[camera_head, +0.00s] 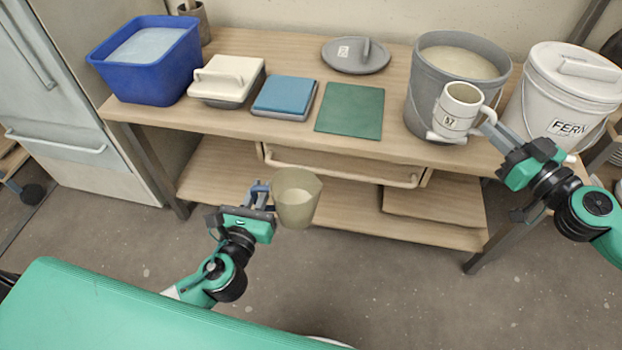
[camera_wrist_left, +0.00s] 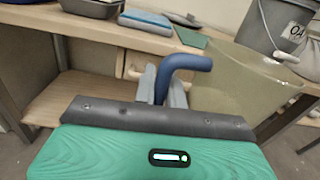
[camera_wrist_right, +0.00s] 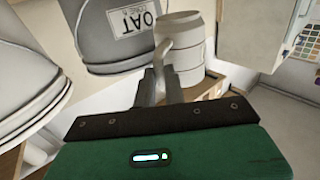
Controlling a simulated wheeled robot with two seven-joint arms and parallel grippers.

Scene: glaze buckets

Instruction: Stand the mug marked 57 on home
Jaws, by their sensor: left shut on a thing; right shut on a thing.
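The white mug marked 57 (camera_head: 460,112) is in front of the grey bucket in the head view, upright or nearly so. My right gripper (camera_head: 490,126) is shut on its handle, from the right. In the right wrist view the mug (camera_wrist_right: 188,52) is beyond the fingers. My left gripper (camera_head: 262,194) is shut on the blue handle (camera_wrist_left: 185,64) of a translucent yellowish jug (camera_head: 297,202), held in front of the bench. No mark reading "home" is legible. A bare green mat (camera_head: 350,110) lies on the bench, left of the mug.
The grey bucket (camera_head: 420,108) of pale glaze and the white FERN bucket (camera_head: 545,100) stand at the bench's right. A grey lid (camera_head: 356,62) lies behind the mat. A blue-topped block (camera_head: 284,96), a lidded box (camera_head: 226,82) and a blue tub (camera_head: 150,77) stand left.

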